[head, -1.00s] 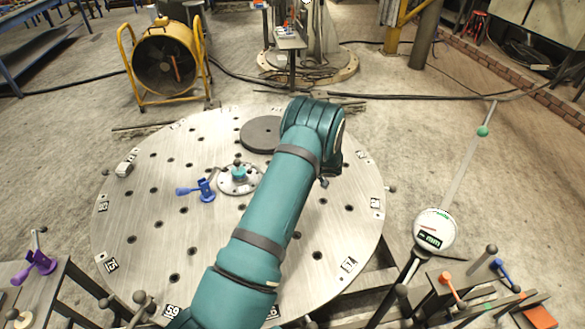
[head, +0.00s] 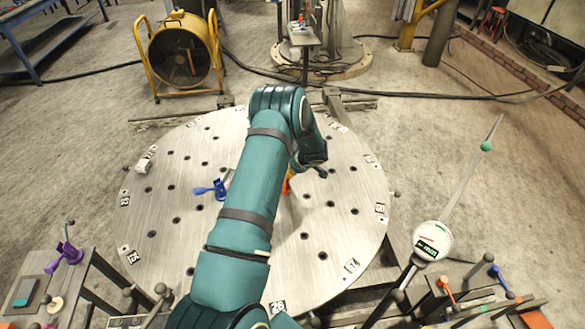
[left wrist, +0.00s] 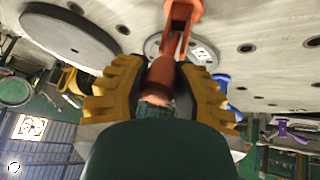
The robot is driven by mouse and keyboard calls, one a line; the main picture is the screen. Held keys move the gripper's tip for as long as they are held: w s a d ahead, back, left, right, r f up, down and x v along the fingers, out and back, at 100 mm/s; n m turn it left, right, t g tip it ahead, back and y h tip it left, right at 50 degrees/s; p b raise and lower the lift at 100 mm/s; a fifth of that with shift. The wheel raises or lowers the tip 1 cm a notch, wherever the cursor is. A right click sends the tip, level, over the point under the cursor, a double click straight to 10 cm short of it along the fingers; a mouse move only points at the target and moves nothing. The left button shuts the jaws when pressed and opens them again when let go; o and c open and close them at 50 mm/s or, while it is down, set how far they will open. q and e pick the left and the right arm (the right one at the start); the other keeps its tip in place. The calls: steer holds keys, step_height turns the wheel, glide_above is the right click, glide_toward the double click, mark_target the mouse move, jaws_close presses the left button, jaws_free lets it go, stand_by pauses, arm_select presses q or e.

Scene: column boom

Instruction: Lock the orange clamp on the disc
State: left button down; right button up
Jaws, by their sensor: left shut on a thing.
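The large round metal disc (head: 335,235) with many holes fills the middle of the head view. The orange clamp shows there as a small orange patch (head: 287,186) beside my arm. In the left wrist view the orange clamp (left wrist: 180,20) runs up from between the yellow fingers of my left gripper (left wrist: 160,82), which is shut on its handle. The far end of the clamp lies in front of a small round grey plate (left wrist: 205,50); whether they touch is unclear. In the head view my left arm hides the plate and most of the clamp. My right gripper is not in view.
A blue clamp (head: 212,190) is on the disc, left of my arm. A dark round plate (left wrist: 65,32) shows in the left wrist view. A dial gauge (head: 432,240) stands right of the disc. A purple clamp (head: 65,254) is at the left. A yellow fan (head: 180,52) stands behind.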

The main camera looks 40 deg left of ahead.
arm_select(q)
steer(key=shift+a+r, duration=0.1)
steer(key=c, duration=0.6)
jaws_free()
steer(key=shift+c, duration=0.2)
steer(key=v, duration=1.2)
